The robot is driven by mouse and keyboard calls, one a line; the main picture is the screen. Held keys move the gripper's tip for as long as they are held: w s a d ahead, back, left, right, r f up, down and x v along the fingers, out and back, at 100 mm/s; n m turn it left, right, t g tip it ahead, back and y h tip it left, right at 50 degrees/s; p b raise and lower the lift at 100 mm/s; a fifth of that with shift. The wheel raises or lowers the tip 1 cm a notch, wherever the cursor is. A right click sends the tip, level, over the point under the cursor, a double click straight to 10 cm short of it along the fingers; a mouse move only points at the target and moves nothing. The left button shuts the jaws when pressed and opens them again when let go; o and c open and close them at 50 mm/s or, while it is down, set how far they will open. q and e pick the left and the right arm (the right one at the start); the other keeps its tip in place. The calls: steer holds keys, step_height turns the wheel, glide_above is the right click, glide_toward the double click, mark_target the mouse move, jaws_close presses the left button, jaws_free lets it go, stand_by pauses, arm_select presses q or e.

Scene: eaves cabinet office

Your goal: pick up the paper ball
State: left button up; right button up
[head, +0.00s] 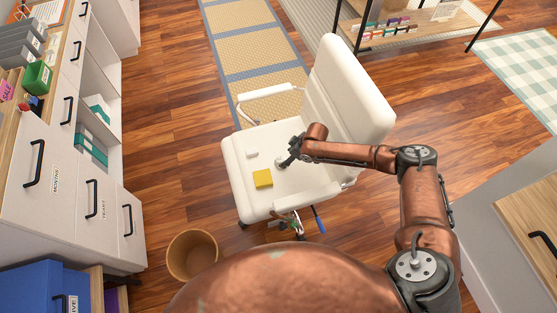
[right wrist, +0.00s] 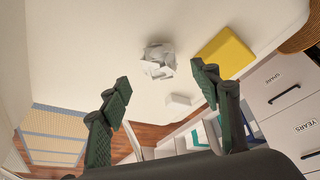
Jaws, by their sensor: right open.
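The paper ball (right wrist: 158,60) is a crumpled white-grey lump on the white chair seat (head: 240,197). In the right wrist view it lies just beyond the gap between my right gripper's (right wrist: 161,76) two fingertips, apart from both. In the head view my right gripper (head: 287,160) is low over the seat near the backrest, and it partly hides the ball (head: 281,164). The right gripper is open and empty. My left gripper is not in view.
A yellow block (head: 263,178) and a small white block (head: 252,154) lie on the seat near the ball. The chair's backrest (head: 345,90) rises beside my right arm. A wastebasket (head: 192,256) stands on the floor, with drawer cabinets (head: 70,195) at left.

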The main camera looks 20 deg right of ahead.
mark_target(281, 162)
steer(key=b+x, duration=0.2)
steer(key=x, duration=0.5)
steer(key=shift+d+f+b, duration=0.1)
steer(key=shift+f+b, duration=0.05)
steer(key=shift+b, duration=0.2)
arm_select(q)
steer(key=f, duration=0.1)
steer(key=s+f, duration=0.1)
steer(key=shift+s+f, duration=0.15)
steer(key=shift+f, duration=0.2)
arm_select(e)
steer(key=shift+c, duration=0.6)
steer(key=c, duration=0.8)
